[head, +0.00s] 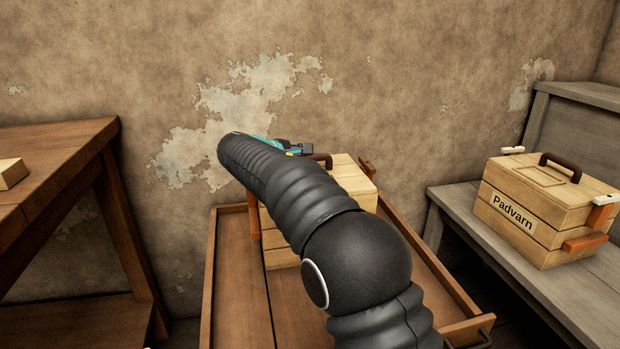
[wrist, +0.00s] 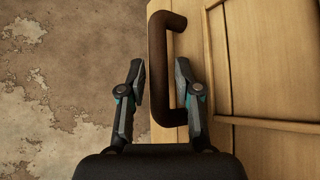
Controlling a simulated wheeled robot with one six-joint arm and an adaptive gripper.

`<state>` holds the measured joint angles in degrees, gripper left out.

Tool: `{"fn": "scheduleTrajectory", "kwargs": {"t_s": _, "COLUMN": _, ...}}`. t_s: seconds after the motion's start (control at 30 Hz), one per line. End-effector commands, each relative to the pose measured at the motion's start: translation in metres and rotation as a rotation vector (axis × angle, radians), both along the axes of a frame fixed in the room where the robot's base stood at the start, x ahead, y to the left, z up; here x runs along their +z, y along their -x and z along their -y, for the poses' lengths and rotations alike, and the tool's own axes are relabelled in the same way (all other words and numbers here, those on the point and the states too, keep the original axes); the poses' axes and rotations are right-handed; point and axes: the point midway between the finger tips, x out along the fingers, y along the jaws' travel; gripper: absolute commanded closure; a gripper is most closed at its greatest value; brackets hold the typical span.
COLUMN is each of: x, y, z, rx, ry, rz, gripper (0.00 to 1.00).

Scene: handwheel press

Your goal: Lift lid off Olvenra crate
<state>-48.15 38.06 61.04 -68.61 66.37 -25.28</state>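A pale wooden crate (head: 280,252) stands in a brown tray-like cart, largely hidden behind my arm; its label does not show, so I cannot read its name. Its lid (head: 352,180) is on top, and the lid's planks (wrist: 262,70) fill the right of the wrist view. A dark brown bar handle (wrist: 157,95) rises from the lid. My gripper (wrist: 159,65) is open over the handle, one finger on each side of the bar, with a visible gap on the left. In the head view, my gripper (head: 294,149) is mostly hidden behind my arm.
A second crate labelled Padvarn (head: 512,222) sits on a grey stepped bench (head: 455,205) at right. A brown wooden table (head: 60,150) with a pale block (head: 10,172) is at left. The cart's raised rim (head: 210,270) surrounds the crate; a stained wall stands behind.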

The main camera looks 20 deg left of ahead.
Motion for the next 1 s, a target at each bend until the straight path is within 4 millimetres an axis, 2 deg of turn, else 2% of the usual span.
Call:
{"fn": "scheduleTrajectory", "kwargs": {"t_s": 0.1, "x": -0.003, "y": -0.007, "z": 0.003, "rx": 0.0, "ry": 0.0, "rz": 0.0, "gripper": 0.67}}
{"fn": "scheduleTrajectory", "kwargs": {"t_s": 0.27, "x": -0.003, "y": -0.007, "z": 0.003, "rx": 0.001, "ry": 0.0, "rz": 0.0, "gripper": 0.67}}
{"fn": "scheduleTrajectory", "kwargs": {"t_s": 0.3, "x": -0.003, "y": -0.007, "z": 0.003, "rx": 0.001, "ry": 0.0, "rz": 0.0, "gripper": 0.7}}
{"fn": "scheduleTrajectory", "kwargs": {"t_s": 0.4, "x": -0.003, "y": -0.007, "z": 0.003, "rx": 0.001, "ry": 0.0, "rz": 0.0, "gripper": 0.95}}
{"fn": "scheduleTrajectory", "kwargs": {"t_s": 0.43, "x": -0.003, "y": -0.007, "z": 0.003, "rx": 0.0, "ry": 0.0, "rz": 0.0, "gripper": 1.0}}
{"fn": "scheduleTrajectory", "kwargs": {"t_s": 0.87, "x": 0.0, "y": -0.007, "z": 0.003, "rx": 0.0, "ry": -0.001, "rz": 0.002, "gripper": 1.0}}
{"fn": "scheduleTrajectory", "kwargs": {"t_s": 1.0, "x": 0.01, "y": -0.007, "z": 0.003, "rx": 0.0, "ry": -0.003, "rz": 0.004, "gripper": 1.0}}
